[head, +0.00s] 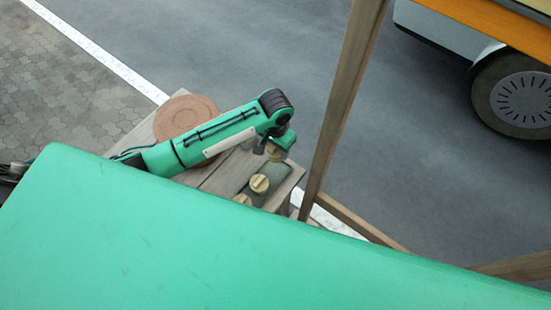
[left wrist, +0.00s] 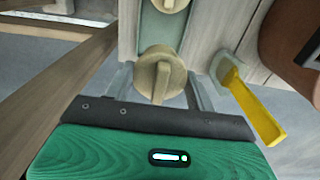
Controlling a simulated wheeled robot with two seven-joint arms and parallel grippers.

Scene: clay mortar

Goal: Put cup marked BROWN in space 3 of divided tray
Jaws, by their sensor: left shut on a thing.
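My left gripper (head: 270,153) is over the far right end of a narrow grey-green tray (head: 273,196) on a wooden table. In the left wrist view its fingers stand on either side of a beige round piece with a raised ridge (left wrist: 160,73), and it is shut on that piece. Two similar beige pieces (head: 260,183) (head: 243,199) sit along the tray. The wrist view also shows the tray (left wrist: 160,30). I cannot make out a BROWN mark or space numbers. A brown rounded thing (left wrist: 285,45) with a dark label is cut off at right. My right gripper is out of view.
The wooden table (head: 218,182) is small. A terracotta disc (head: 185,112) lies at its far left. A yellow-handled tool (left wrist: 250,105) is right of the gripper. A wooden post (head: 340,100) rises close to the right of the table.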

